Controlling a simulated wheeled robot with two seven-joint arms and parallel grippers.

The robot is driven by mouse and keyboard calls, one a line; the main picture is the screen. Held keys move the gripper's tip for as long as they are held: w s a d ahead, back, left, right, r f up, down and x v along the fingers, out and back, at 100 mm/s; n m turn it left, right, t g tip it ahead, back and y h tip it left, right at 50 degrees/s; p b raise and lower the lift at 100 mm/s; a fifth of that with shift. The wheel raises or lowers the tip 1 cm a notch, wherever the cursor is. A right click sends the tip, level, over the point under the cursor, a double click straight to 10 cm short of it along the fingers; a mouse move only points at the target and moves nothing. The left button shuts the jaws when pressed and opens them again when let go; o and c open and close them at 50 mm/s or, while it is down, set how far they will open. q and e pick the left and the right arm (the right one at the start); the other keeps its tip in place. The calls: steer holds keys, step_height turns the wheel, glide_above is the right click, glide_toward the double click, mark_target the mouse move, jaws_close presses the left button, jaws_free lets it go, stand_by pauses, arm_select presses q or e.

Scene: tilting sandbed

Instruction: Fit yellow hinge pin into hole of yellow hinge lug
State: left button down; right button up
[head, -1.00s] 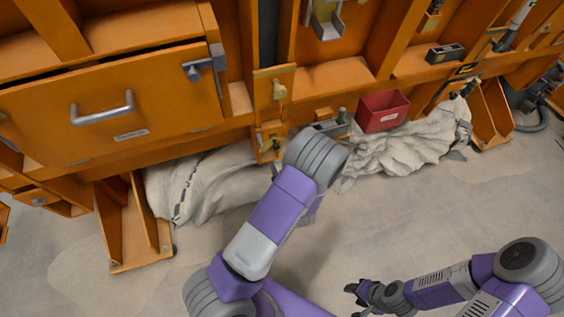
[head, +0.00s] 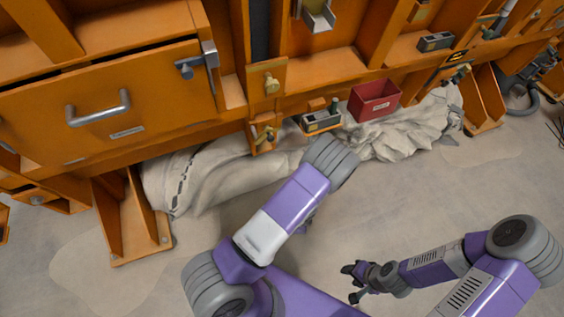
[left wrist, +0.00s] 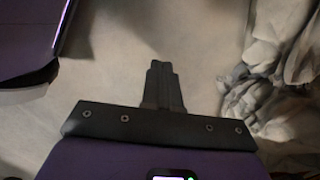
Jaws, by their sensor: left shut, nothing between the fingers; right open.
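On the orange frame in the head view, a small dull-yellow knob-like piece (head: 271,84) stands out from an upright plate. Below it, a dull-yellow piece (head: 265,135) sits in a small orange bracket. I cannot tell surely which is the hinge pin or the lug, and no hole is clear. My left gripper (left wrist: 163,84) is shut and empty over the grey floor in the left wrist view; in the head view my left arm mostly hides it. My right gripper (head: 353,283) is open and empty above the floor at lower right, well away from the frame.
A red bin (head: 374,101) and a grey block-like device (head: 321,122) sit on the frame's lower ledge. Crumpled pale cloth (head: 400,135) lies beneath. A drawer with a handle (head: 100,107) is at left. Orange feet (head: 130,220) stand on the floor. Open floor lies in front.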

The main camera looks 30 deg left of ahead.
arm_select(q)
steer(key=s+a+r+m+g+y+p, duration=0.1)
steer(key=s+a+m+g+y, duration=0.3)
steer(key=s+a+m, duration=0.4)
steer(key=w+a+r+m+y, duration=0.2)
steer(key=a+r+m+y, duration=0.3)
steer(key=m, duration=0.6)
steer(key=w+a+r+m+t+y+p, duration=0.1)
steer(key=w+r+m+t+y, duration=0.1)
steer(key=w+r+m+t, duration=0.4)
steer(key=w+a+r+m+t+y+p, duration=0.1)
steer(key=w+r+m+t+y, duration=0.2)
steer(key=w+r+m+t, duration=0.4)
steer(key=shift+w+a+m+t, duration=0.4)
steer(key=shift+w+m+t, duration=1.1)
steer(key=shift+w+m, duration=2.75)
steer(key=shift+s+a+m, duration=0.25)
steer(key=shift+a+m, duration=0.05)
steer(key=shift+m, duration=0.15)
steer(key=p+v, duration=0.1)
steer(key=v, duration=0.9)
steer(key=shift+p, duration=0.4)
